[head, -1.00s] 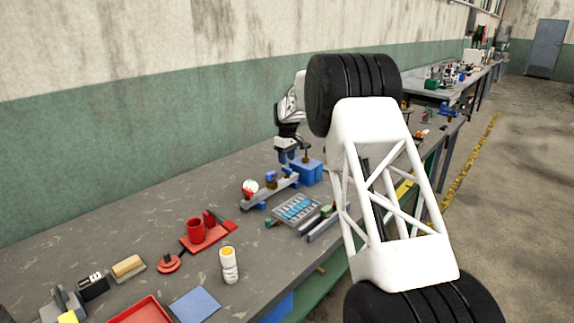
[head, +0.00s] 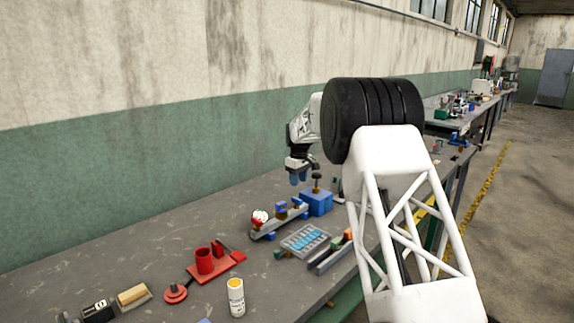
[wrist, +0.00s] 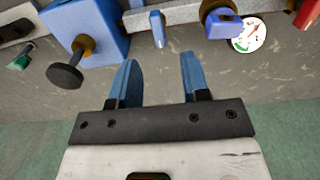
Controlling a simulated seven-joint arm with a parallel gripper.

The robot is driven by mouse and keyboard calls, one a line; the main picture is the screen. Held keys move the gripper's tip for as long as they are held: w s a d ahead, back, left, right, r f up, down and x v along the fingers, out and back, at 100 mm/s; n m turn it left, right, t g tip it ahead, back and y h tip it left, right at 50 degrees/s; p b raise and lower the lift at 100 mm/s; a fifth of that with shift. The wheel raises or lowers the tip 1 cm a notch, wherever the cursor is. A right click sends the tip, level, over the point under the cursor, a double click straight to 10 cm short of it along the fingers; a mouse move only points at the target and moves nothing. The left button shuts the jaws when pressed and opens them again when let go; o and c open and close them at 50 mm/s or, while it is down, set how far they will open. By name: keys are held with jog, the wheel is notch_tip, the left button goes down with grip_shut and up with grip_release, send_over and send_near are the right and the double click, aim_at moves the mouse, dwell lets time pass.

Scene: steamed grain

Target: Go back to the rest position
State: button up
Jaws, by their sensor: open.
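My gripper (head: 298,178) is above the far side of the workbench (head: 130,240), near the green wall. In the wrist view its two blue fingers (wrist: 158,80) stand apart with nothing between them. Close by is a blue block with a dark knob (head: 316,202); in the wrist view this block (wrist: 97,28) is at the upper left, apart from the fingers. A grey rail with blue fittings (head: 280,222) lies beside the block, with a white round gauge (head: 260,216) at its left end. The gauge also shows in the wrist view (wrist: 250,36).
A grey tray with blue pieces (head: 305,240) lies in front of the rail. A red cup (head: 204,261) stands on a red base. A white bottle with a yellow top (head: 236,298) stands near the front edge. The bench between the rail and the wall is clear.

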jog(key=s+d+r+m, duration=0.25)
jog(key=s+r, duration=0.35)
jog(key=s, duration=0.6)
jog(key=s+d+r+m+t, duration=0.1)
jog(key=s+d+r, duration=0.3)
jog(key=s, duration=0.8)
jog(key=s+d+r+m, duration=0.1)
jog(key=s+d+r, duration=0.1)
jog(key=s+r, duration=0.8)
jog(key=s+d+f+m, duration=0.1)
jog(key=s+f, duration=0.3)
jog(key=s, duration=0.9)
jog(key=s+d+f+m+t, duration=0.1)
jog(key=s+f, duration=0.3)
jog(key=s, duration=0.9)
jog(key=s+d+f+m, duration=0.2)
jog(key=s+f, duration=0.2)
jog(key=s, duration=0.9)
jog(key=shift+f+m+t, duration=0.15)
jog(key=shift+m+t, duration=0.15)
jog(key=shift+m, duration=0.05)
